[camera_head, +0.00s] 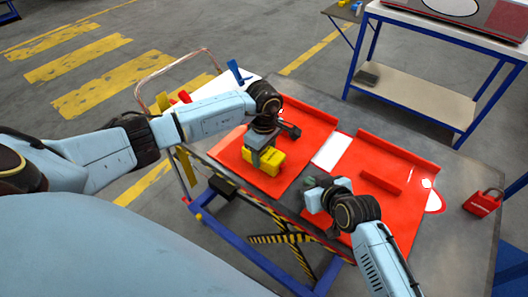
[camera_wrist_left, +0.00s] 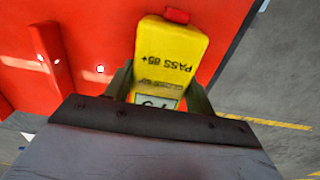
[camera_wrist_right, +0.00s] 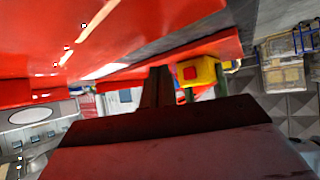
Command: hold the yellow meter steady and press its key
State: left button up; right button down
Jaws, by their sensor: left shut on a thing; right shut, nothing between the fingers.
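The yellow meter (camera_head: 268,162) is on the red panel of the cart in the head view. My left gripper (camera_head: 258,152) is above it and shut on it. In the left wrist view the meter (camera_wrist_left: 168,58) sits between the left fingers (camera_wrist_left: 160,90). It carries the print "PASS 85+", a partly hidden display and a red key (camera_wrist_left: 177,15) at its far end. My right gripper (camera_head: 309,183) is shut and empty, to the right of the meter and apart from it. In the right wrist view the right fingertips (camera_wrist_right: 159,72) are left of the meter (camera_wrist_right: 207,70), whose red key (camera_wrist_right: 190,72) faces the camera.
A second red panel (camera_head: 400,170) with a raised red bar (camera_head: 381,181) lies on the right. A red padlock-like object (camera_head: 483,202) stands on the grey tabletop (camera_head: 455,165). A blue-framed bench (camera_head: 430,95) stands behind. A copper-coloured rail (camera_head: 170,65) is at the left.

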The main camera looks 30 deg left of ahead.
jog(key=shift+s+d, duration=0.1)
jog(key=shift+d, duration=0.4)
pick_arm(q)
jog(key=o, duration=0.9)
notch_tip(320, 180, up, 12)
